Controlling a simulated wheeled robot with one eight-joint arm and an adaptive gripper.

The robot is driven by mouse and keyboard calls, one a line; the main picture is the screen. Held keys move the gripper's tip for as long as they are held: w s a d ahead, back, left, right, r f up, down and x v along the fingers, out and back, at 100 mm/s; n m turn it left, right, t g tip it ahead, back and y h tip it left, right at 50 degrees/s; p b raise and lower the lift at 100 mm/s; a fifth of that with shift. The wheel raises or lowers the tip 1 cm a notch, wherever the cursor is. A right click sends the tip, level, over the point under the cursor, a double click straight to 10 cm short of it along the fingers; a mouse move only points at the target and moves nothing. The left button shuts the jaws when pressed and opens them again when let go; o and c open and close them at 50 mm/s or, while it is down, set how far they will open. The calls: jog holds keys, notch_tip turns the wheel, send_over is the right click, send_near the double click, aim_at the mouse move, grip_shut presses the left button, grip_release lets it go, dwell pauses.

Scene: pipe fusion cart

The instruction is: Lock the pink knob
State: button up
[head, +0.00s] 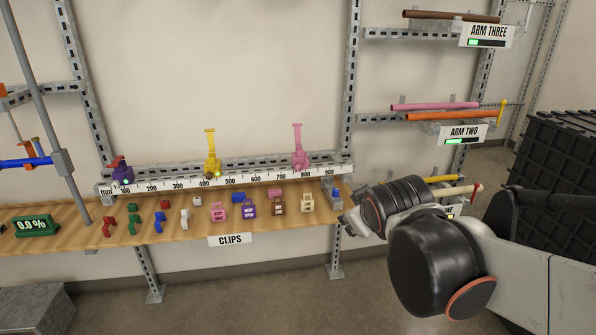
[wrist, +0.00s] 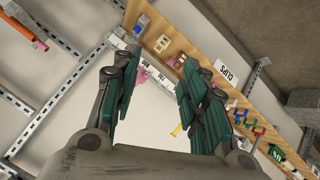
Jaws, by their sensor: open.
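My gripper (wrist: 157,78) is open and empty, with teal-padded fingers spread apart. In the head view my gripper (head: 346,222) is at the right end of the bench, right of and below the pink knob and apart from it; my wrist hides most of it.
Clips and tags, including a pink tag (head: 218,211), lie on the wooden bench (head: 130,243). Pipes rest on racks at right, near a black crate (head: 560,160).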

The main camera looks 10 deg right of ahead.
aim_at(299, 170)
jog(key=w+d+n+t+h+p, duration=0.1)
jog(key=w+n+t, duration=0.55)
jog(key=w, duration=1.55)
jog(key=w+a+f+n+t+y, duration=0.1)
jog(key=w+a+f+n+y, duration=0.1)
jog(key=w+f+n, duration=0.45)
jog(key=w+a+f+n+t+y, duration=0.1)
jog(key=w+a+f+n, duration=0.2)
jog(key=w+f+n, duration=0.4)
jog(key=shift+n, duration=0.4)
jog(key=w+b, duration=0.1)
jog(key=w, duration=0.2)
jog(key=w+f+b, duration=0.1)
jog(key=w, duration=0.3)
jog(key=w+b, duration=0.1)
jog(key=w, duration=0.2)
jog(key=shift+w+d+f, duration=0.1)
jog(key=shift+w+f, duration=0.15)
jog(key=shift+w+r, duration=0.1)
jog(key=shift+w, duration=0.75)
grip_shut()
